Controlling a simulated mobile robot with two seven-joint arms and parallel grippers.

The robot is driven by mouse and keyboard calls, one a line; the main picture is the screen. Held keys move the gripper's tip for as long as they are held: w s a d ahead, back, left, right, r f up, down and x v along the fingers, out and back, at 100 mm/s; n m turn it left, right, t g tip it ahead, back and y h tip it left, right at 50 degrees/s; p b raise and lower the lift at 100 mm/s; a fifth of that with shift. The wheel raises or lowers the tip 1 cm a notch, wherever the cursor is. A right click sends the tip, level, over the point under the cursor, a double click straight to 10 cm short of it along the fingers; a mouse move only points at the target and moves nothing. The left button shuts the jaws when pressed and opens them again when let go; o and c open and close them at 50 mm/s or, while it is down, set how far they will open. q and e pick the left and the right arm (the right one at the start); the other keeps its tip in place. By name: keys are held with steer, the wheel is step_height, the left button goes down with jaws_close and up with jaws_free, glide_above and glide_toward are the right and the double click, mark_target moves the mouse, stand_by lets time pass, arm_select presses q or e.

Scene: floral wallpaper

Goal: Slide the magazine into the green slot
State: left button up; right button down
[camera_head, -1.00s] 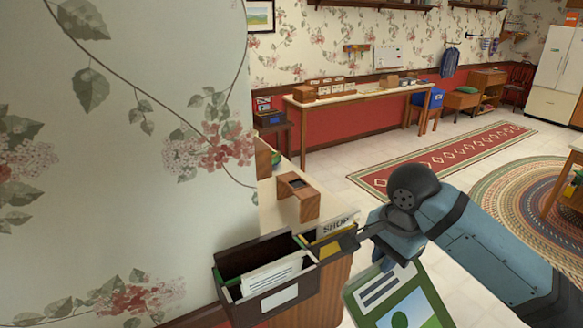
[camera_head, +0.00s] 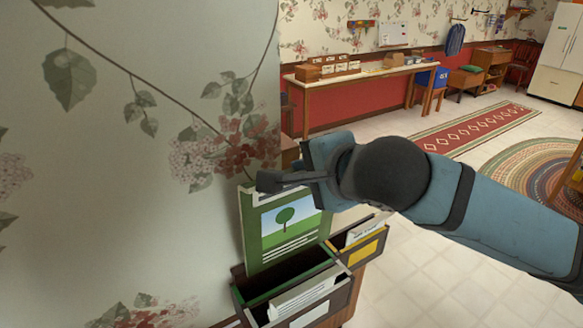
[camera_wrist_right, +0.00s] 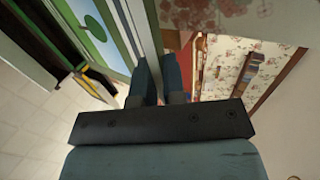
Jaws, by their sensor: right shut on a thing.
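The magazine (camera_head: 250,225) is green-edged with a tree picture on its cover. My right gripper (camera_head: 268,183) is shut on its top edge and holds it roughly upright; the wrist view also shows the magazine (camera_wrist_right: 100,28) at the fingers (camera_wrist_right: 160,90). The green slot (camera_head: 262,297) is the green-lined compartment of a dark rack. The magazine's lower edge is at the back of this slot; I cannot tell whether it is inside the opening. White papers (camera_head: 302,296) stand at the front of the rack. My left gripper is not in view.
A neighbouring compartment with a yellow label (camera_head: 362,254) holds papers and adjoins the green slot on the right. The flowered wall (camera_head: 120,220) is close on the left. A long table (camera_head: 370,78) stands far behind. Open floor lies to the right.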

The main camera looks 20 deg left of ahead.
mark_target(297, 188)
steer(key=shift+w+a+f, duration=0.3)
steer(key=shift+w+f, duration=0.05)
steer(key=shift+f, duration=0.3)
step_height(297, 188, down, 3)
steer(key=b, duration=0.3)
steer(key=shift+s+d, duration=0.1)
steer(key=shift+d, duration=0.05)
steer(key=shift+f, duration=0.15)
